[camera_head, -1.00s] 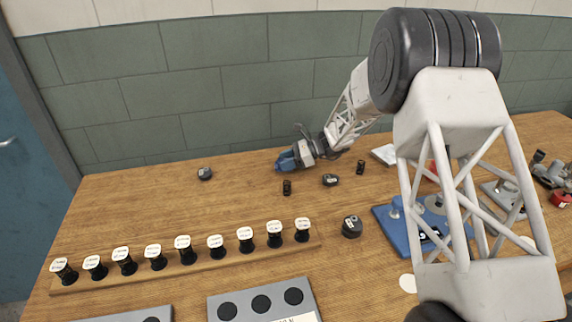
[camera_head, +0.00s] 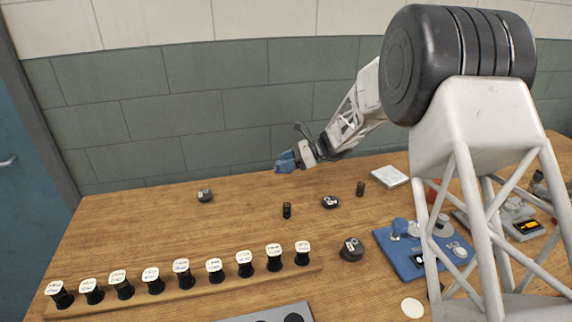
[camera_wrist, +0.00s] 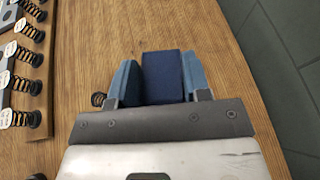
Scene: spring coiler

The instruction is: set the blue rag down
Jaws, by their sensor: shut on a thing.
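The blue rag (camera_wrist: 162,76) is a dark navy, folded block held between the two lighter blue fingers of my gripper (camera_wrist: 160,82) in the wrist view. My gripper is shut on it. In the head view my gripper (camera_head: 285,163) is raised and shows against the wall, just above the table's back edge. At that size I cannot tell the rag from the blue fingers there. The wooden table (camera_wrist: 95,50) lies below the rag in the wrist view.
A rack (camera_head: 200,282) with several labelled springs runs along the front left. Small dark items, including a black coil (camera_head: 287,211) and a round piece (camera_head: 205,195), stand sparsely behind it. A blue board (camera_head: 398,255) and a white pad (camera_head: 390,176) lie to the right. The back left table is mostly bare.

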